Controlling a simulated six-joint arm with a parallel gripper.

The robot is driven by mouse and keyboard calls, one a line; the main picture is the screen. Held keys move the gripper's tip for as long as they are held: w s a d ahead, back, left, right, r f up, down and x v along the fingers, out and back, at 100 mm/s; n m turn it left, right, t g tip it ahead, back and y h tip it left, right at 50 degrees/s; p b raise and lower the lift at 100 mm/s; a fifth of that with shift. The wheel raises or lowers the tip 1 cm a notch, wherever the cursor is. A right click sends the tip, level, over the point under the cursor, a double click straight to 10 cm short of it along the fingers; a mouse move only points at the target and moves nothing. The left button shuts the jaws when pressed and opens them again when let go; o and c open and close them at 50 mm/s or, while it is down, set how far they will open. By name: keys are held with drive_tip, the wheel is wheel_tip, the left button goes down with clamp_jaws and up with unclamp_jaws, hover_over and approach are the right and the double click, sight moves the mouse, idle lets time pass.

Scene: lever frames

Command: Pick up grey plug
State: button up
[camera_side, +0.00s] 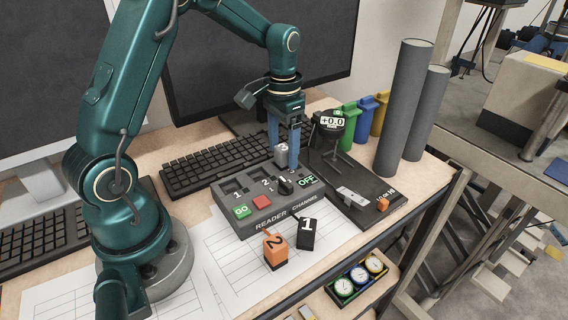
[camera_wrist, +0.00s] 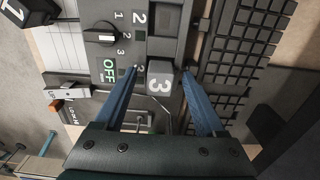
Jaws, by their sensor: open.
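The grey plug (camera_wrist: 160,80), marked 3, stands at the reader channel box (camera_wrist: 110,40), between my gripper's fingers in the wrist view. In the side view the grey plug (camera_side: 281,154) shows between the blue fingers, above the box's back edge. My gripper (camera_side: 283,157) is open and points down, with one finger on each side of the plug. In the wrist view the fingertips of my gripper (camera_wrist: 160,72) show a gap to the plug on both sides. The plug's lower part is hidden.
An orange plug (camera_side: 275,250) marked 2 and a black plug (camera_side: 307,233) marked 1 stand on paper in front of the box. A keyboard (camera_side: 205,167) lies behind left.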

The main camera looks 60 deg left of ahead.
sight(279, 146)
clamp_jaws()
drive_tip(key=shift+r, duration=0.5)
drive_tip(key=r, duration=0.3)
drive_tip(key=shift+s+a+r, duration=0.25)
drive_tip(key=shift+a+r, duration=0.1)
drive_tip(key=shift+r, duration=0.05)
drive_tip(key=s+a+r, duration=0.7)
drive_tip(key=a+r, duration=0.1)
drive_tip(key=shift+r, duration=0.15)
drive_tip(key=shift+s, duration=0.1)
